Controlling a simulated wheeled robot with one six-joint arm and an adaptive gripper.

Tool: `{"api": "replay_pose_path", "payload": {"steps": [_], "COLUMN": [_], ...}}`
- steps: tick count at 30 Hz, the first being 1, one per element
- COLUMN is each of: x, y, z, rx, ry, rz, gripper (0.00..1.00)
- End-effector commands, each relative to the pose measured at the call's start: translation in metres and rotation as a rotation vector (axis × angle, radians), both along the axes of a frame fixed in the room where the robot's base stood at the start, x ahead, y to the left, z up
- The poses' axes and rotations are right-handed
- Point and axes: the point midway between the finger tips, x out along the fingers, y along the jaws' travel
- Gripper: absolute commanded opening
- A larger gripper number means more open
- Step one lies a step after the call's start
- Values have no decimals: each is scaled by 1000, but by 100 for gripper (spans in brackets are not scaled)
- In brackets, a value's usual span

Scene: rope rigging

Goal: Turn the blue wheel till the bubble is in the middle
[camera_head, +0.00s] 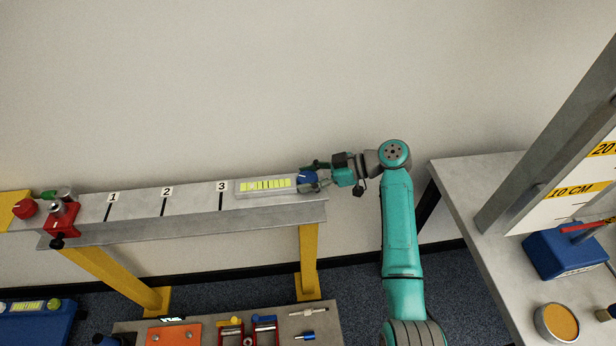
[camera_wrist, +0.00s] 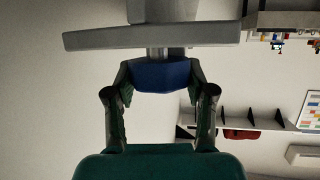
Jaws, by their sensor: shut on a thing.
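The blue wheel (camera_head: 306,177) sits at the right end of a level with a yellow-green vial (camera_head: 267,184) on the grey beam. My gripper (camera_head: 318,178) reaches it from the right and is shut on it. In the wrist view the blue wheel (camera_wrist: 161,76) is between the two fingers (camera_wrist: 159,77), one on each side, below a grey plate. The vial shows dark marks, but the bubble is too small to make out.
The grey beam (camera_head: 190,229) carries labels 1, 2 and 3, with a red clamp (camera_head: 62,218) and red knob (camera_head: 24,208) at its left. A lower bench (camera_head: 320,325) holds tools. A table at right holds a blue block (camera_head: 560,250) and a round tin (camera_head: 556,322).

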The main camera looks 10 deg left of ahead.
Motion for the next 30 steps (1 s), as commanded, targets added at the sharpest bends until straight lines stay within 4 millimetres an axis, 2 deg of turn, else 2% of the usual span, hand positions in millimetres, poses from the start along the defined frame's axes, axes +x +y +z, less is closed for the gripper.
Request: {"api": "replay_pose_path", "payload": {"steps": [3,4,6,7,16,20,23,30], "x": [0,0,0,0,0,1,2,6], "y": [0,0,0,0,-1,-7,-19,-64], "z": [-1,-1,-1,-1,0,3,8,26], "rx": [-1,0,0,0,0,0,1,0], "ry": [2,2,2,1,0,0,-1,0], "rz": [-1,-1,0,1,1,0,-1,-3], "gripper": [19,59,77,80,80,80,80,80]}}
